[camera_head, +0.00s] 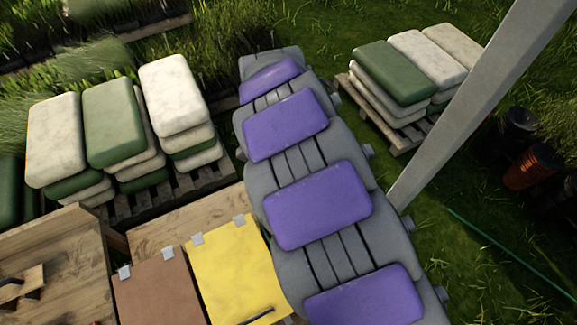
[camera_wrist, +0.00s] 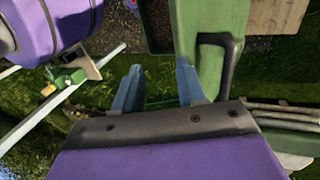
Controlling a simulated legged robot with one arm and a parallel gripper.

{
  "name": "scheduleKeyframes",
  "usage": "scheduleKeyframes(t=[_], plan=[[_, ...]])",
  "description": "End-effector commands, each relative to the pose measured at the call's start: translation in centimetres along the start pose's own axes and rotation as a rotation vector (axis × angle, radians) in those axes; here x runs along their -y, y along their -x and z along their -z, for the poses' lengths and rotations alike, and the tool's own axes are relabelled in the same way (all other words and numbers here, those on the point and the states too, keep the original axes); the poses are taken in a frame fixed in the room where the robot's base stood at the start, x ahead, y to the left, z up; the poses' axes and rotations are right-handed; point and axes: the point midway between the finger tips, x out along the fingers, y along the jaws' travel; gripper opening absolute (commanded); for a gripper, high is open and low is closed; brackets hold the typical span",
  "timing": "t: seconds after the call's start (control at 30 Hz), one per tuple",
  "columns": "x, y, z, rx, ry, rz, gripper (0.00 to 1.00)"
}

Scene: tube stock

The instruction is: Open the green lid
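The green lid (camera_wrist: 207,35) shows in the wrist view at upper centre-right, as a flat green panel with a black bar handle (camera_wrist: 229,62) on its right side. My gripper (camera_wrist: 160,80) has two blue fingers spread apart with nothing between them. The right finger overlaps the lid's lower left edge in the picture; I cannot tell if they touch. The handle lies to the right of both fingers. How far the lid is raised is unclear. In the head view, neither the green lid nor my gripper shows; my purple and grey arm fills the middle.
A yellow lid (camera_head: 232,268) and a brown lid (camera_head: 158,295) lie left of my arm on a wooden stand (camera_head: 175,226). Stacked green and white sacks (camera_head: 112,120) stand behind. A grey post (camera_head: 470,105) rises at right. Dark gravel (camera_wrist: 154,22) shows left of the green lid.

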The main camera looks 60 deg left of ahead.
Motion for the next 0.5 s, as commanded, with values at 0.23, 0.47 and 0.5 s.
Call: scheduleKeyframes(t=[0.23,0.47,0.5], plan=[[-1.9,-0.4,-0.6,0.000,0.000,-0.001,0.40],[-2.2,-0.6,-0.7,0.001,0.000,-0.001,0.40],[-2.2,-0.6,-0.7,0.001,0.000,-0.001,0.40]])
